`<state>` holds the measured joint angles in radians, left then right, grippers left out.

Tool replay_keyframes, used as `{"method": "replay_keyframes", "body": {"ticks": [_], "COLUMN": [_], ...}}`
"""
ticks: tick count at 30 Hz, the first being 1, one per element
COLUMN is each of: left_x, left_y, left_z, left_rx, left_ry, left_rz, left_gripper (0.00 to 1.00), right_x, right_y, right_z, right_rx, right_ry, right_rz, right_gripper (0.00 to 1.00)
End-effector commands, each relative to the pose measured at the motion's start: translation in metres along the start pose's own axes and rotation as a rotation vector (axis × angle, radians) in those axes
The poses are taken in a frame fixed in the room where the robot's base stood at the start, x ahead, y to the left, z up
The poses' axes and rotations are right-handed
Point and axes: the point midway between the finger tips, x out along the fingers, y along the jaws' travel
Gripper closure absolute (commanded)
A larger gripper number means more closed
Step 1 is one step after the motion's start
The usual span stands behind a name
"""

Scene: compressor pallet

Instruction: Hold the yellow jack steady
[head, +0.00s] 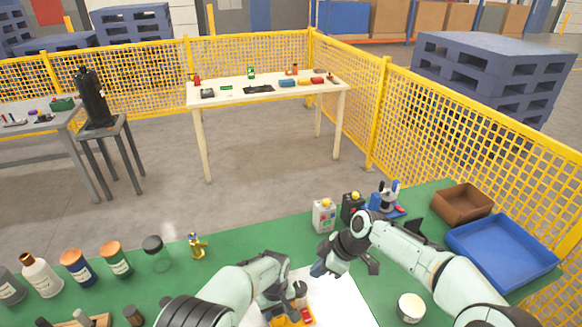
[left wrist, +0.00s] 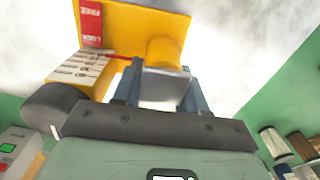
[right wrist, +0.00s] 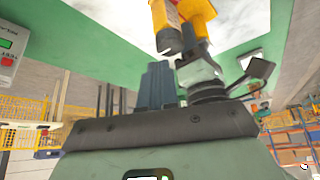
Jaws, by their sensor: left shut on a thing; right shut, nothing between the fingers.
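The yellow jack (head: 305,317) stands on a white sheet at the front of the green table, partly hidden by my left arm. In the left wrist view the jack (left wrist: 135,25) has a yellow body, a red label and a white scale. My left gripper (left wrist: 162,92) is shut on a part of the jack below its yellow knob. My right gripper (head: 318,268) is shut and empty, up and to the right of the jack. In the right wrist view its fingers (right wrist: 158,85) are together, and the jack (right wrist: 195,12) shows beyond them, apart from them.
A grey box with buttons (head: 324,215), a black box (head: 352,207) and a blue-based device (head: 388,200) stand behind my right arm. A blue tray (head: 500,248) and brown bin (head: 462,203) are at the right. Bottles and jars (head: 75,267) line the left; a small golden figure (head: 197,246) stands nearby.

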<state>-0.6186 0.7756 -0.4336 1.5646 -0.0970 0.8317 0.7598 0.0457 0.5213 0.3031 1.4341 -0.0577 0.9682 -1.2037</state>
Motion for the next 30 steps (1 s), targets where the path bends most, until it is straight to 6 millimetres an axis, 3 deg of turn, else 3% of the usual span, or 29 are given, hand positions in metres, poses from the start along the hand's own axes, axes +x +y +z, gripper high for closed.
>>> {"method": "replay_keyframes", "body": {"ticks": [13,30], "left_x": [0.005,0.005], "left_y": [-0.002,-0.002], "left_z": [0.003,0.003], "left_rx": [0.001,0.001], "left_ry": [-0.009,-0.009], "left_rz": [-0.008,-0.008], "left_gripper": [1.00,1.00], "right_x": [0.047,0.054], "right_y": [-0.001,-0.001], "right_z": [0.026,0.030], "right_rx": [0.002,0.001], "right_ry": [-0.001,0.000], "right_rz": [-0.003,-0.002], "right_gripper": [1.00,1.00]}}
